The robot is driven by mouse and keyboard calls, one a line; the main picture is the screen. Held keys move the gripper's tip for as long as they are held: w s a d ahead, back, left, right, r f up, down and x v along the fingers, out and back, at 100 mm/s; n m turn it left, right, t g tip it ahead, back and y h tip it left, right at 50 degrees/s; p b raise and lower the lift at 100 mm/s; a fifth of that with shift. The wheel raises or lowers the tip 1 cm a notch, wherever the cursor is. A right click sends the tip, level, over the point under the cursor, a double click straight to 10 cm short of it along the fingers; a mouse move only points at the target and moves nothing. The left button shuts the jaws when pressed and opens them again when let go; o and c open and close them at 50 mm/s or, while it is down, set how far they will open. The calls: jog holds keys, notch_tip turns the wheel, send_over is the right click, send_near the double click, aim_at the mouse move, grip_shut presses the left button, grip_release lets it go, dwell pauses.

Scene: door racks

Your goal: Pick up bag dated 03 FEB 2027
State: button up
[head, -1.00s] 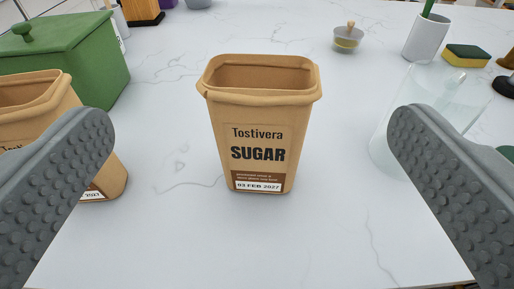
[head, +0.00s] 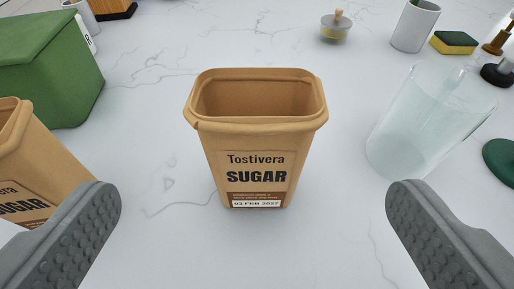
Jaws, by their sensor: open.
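The brown paper bag (head: 256,160) labelled Tostivera SUGAR stands upright and open-topped on the white counter, in the middle of the head view. Its label (head: 257,203) reads 03 FEB 2027. My gripper (head: 253,215) is open, with one grey ridged finger on each side of the picture. The bag stands centred beyond the fingertips, with clear space on both sides and nothing touching. A second brown sugar bag (head: 38,170) stands at the left edge, partly cut off and partly hidden by my left finger; its date is not visible.
A green box (head: 50,75) stands at the back left. A clear glass (head: 420,125) stands to the right of the bag, behind the right finger. A small lidded pot (head: 335,28), white cup (head: 414,26) and sponge (head: 454,42) are at the back right. Marble counter (head: 175,225) around the bag is bare.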

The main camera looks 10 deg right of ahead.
send_near(256, 97)
jog(key=x, duration=0.3)
jog(key=shift+w+f, duration=0.1)
jog(key=shift+w, duration=0.3)
jog(key=shift+x, duration=2.7)
jog(key=shift+s+d+f, duration=0.1)
jog(key=shift+c, duration=0.2)
jog(key=c, duration=1.3)
